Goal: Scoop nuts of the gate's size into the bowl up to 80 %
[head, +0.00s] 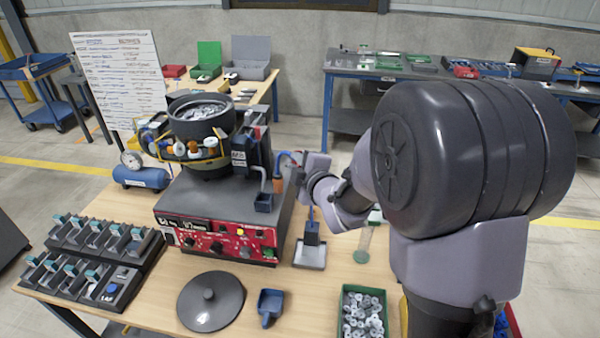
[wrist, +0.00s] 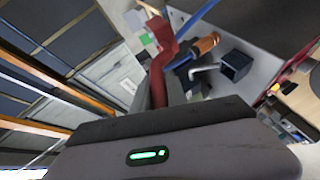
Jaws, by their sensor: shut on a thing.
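The dark bowl (head: 201,125) of the feeder stands on a red-fronted base (head: 215,238) and has grey metal parts inside. A green bin (head: 384,318) full of grey nuts (head: 362,312) stands at the table's front. A blue scoop (head: 270,306) lies on the table left of it. My gripper (head: 297,168) is at the feeder's right side, apart from scoop and bin. In the wrist view it is shut on a dark red curved piece (wrist: 160,68); I cannot tell its exact kind. The gate's size and the bowl's fill level cannot be read.
A round dark lid (head: 200,313) lies left of the scoop. Racks with teal-topped parts (head: 95,245) fill the left corner. An orange cylinder (head: 278,184) hangs near my gripper; its orange body also shows in the wrist view (wrist: 206,42).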

